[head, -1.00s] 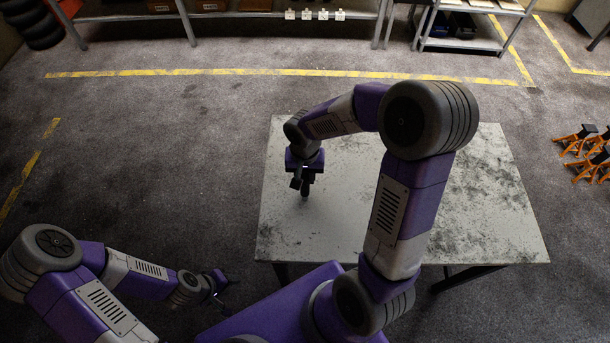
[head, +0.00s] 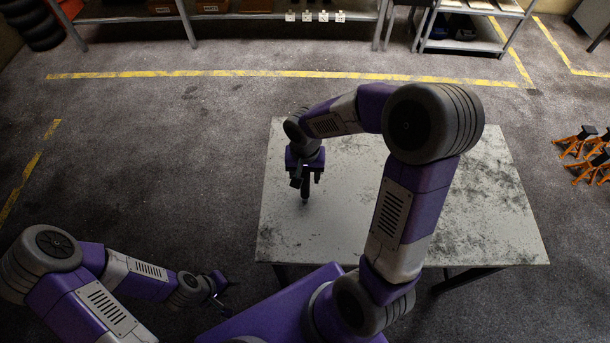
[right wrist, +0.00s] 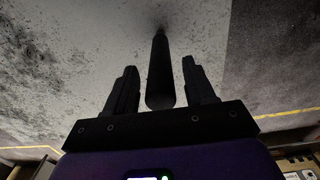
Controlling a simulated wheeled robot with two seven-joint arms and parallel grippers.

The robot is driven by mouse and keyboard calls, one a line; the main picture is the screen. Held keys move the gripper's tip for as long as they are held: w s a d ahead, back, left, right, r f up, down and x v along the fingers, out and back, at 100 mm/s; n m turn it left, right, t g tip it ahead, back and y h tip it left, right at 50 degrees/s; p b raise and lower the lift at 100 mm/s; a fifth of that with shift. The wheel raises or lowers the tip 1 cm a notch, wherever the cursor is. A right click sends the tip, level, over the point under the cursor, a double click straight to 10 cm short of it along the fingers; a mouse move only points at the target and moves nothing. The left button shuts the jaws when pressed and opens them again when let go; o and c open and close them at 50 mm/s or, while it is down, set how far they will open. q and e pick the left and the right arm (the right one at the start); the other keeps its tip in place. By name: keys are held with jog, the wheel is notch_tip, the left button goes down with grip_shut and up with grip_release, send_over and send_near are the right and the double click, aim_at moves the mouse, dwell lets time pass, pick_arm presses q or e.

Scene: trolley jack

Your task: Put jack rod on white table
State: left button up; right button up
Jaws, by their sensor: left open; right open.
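The white table (head: 345,215) has a pale top with dark worn patches. The jack rod (right wrist: 160,75) is a dark, straight bar between the fingers of my right gripper (right wrist: 158,85) in the right wrist view. Its far end meets the table top, with a dark shadow there, and it looks roughly upright. My right gripper is open, with a gap on each side of the rod. In the head view the rod (head: 305,190) shows small below my right gripper (head: 306,180), over the table's left part. My left gripper (head: 218,291) is open and empty, low beside the table's left side.
Orange jack stands (head: 580,145) stand on the floor to the right. A long shelf (head: 240,14) and a smaller shelf unit (head: 465,42) stand at the back. Most of the table top right of my right gripper is clear.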

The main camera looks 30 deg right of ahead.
pick_arm(q)
notch_tip(320, 180, up, 2)
jog(key=shift+r+p, duration=0.15)
jog(key=shift+p, duration=0.85)
pick_arm(e)
notch_tip(320, 180, up, 11)
jog(key=shift+f, duration=0.1)
jog(key=shift+s+f, duration=0.1)
